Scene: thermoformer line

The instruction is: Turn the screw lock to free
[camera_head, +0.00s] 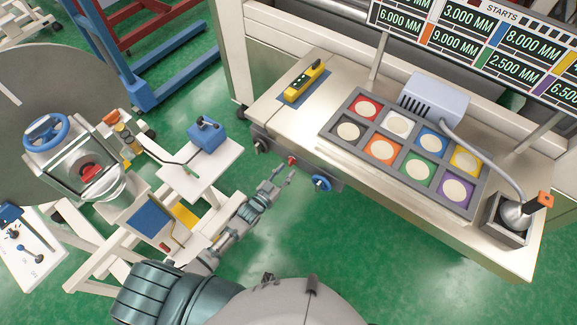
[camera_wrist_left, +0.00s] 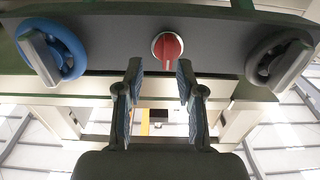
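A dark panel (camera_head: 306,170) sits under the front edge of the workbench. It carries a small red knob (camera_head: 291,160), a blue-ringed knob (camera_head: 321,183) and a dark knob (camera_head: 260,147). In the left wrist view the red knob (camera_wrist_left: 167,47) has a pale pointer line; the blue-ringed knob (camera_wrist_left: 52,52) is left and the dark knob (camera_wrist_left: 279,58) right. No label shows which one is the screw lock. My left gripper (camera_head: 281,172) is open and empty, pointing at the panel. In the left wrist view its fingertips (camera_wrist_left: 158,72) are just below the red knob, with nothing between them. My right gripper is not in view.
A white stand (camera_head: 200,180) with a blue box (camera_head: 206,134) is left of my arm. Green floor is clear below the panel.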

